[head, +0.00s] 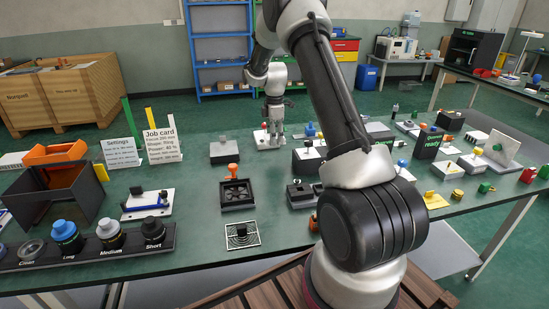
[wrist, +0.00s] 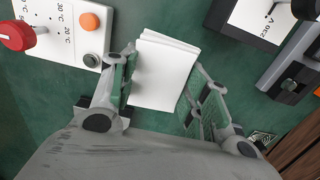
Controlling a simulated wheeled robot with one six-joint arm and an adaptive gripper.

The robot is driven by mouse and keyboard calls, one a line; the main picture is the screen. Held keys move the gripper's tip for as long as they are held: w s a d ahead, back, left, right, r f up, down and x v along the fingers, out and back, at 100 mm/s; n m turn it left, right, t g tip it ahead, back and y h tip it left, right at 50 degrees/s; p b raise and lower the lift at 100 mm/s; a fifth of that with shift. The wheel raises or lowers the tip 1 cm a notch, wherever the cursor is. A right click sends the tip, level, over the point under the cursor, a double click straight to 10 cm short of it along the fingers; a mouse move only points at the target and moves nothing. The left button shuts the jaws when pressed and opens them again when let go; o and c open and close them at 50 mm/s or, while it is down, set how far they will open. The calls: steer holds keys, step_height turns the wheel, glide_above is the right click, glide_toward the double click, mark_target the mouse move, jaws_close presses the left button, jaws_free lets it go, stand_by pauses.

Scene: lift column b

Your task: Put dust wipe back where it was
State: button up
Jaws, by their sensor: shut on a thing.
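A white stack of thin flat sheets, which looks like the dust wipe (wrist: 164,72), lies between the fingers of my gripper (wrist: 160,80) in the wrist view. The left finger is against its left side and the right finger is near its lower right edge. The gripper is shut on it. In the head view my gripper (head: 274,138) points down over the far part of the green table. The wipe cannot be made out there, and its height above the table cannot be told.
A white panel with a red knob (wrist: 17,36) and an orange button (wrist: 89,21) is close left of the gripper. A dark fixture (wrist: 290,85) stands to the right. The green table (head: 190,240) holds many devices. A job card (head: 161,142) stands at left.

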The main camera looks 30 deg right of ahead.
mark_target(275, 159)
step_height(275, 159, down, 8)
steer(key=shift+f, duration=0.1)
steer(key=shift+s+f, duration=0.1)
stand_by(0.3)
steer(key=o, duration=1.1)
